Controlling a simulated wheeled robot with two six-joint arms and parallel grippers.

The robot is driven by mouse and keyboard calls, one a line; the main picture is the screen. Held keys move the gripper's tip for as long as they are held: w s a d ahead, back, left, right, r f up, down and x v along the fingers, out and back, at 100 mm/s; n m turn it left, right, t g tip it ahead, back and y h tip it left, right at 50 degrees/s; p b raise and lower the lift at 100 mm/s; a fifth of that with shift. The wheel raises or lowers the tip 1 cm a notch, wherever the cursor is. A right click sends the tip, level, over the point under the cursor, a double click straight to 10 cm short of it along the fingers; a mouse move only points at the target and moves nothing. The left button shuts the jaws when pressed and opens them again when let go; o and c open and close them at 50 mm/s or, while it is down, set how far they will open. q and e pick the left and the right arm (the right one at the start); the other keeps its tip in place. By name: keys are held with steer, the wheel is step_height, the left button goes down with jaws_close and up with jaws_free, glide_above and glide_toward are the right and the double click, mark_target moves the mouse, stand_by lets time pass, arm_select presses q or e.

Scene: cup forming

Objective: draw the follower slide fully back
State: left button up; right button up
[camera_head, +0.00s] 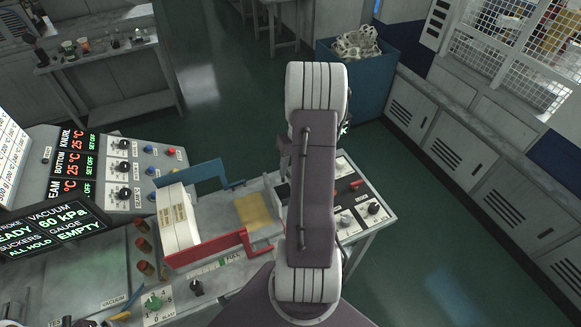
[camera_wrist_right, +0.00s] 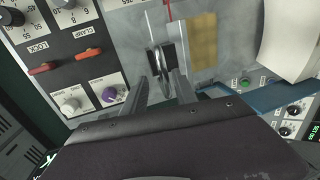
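In the right wrist view, a dark block with an upright grey handle (camera_wrist_right: 160,62), which looks like the follower slide's, stands beside a tan pad (camera_wrist_right: 202,42). My right gripper (camera_wrist_right: 162,76) has its two fingers apart, with the handle between or just beyond their tips; I cannot tell whether they touch it. In the head view my right arm hides this gripper and most of the handle area. The tan pad (camera_head: 254,212) shows there left of the arm, between a red rail (camera_head: 222,247) and a blue rail (camera_head: 190,180). My left gripper is not in view.
A white stack of blanks (camera_head: 178,220) stands between the rails. A switch panel (camera_head: 358,200) with knobs and red levers lies right of my arm. Control screens (camera_head: 55,228) stand at the left. A blue bin (camera_head: 362,85) stands on the floor behind.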

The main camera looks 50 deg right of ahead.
step_height(320, 180, up, 9)
steer(key=d+b, duration=0.1)
steer(key=shift+s+d+b, duration=0.3)
steer(key=shift+s+b, duration=0.1)
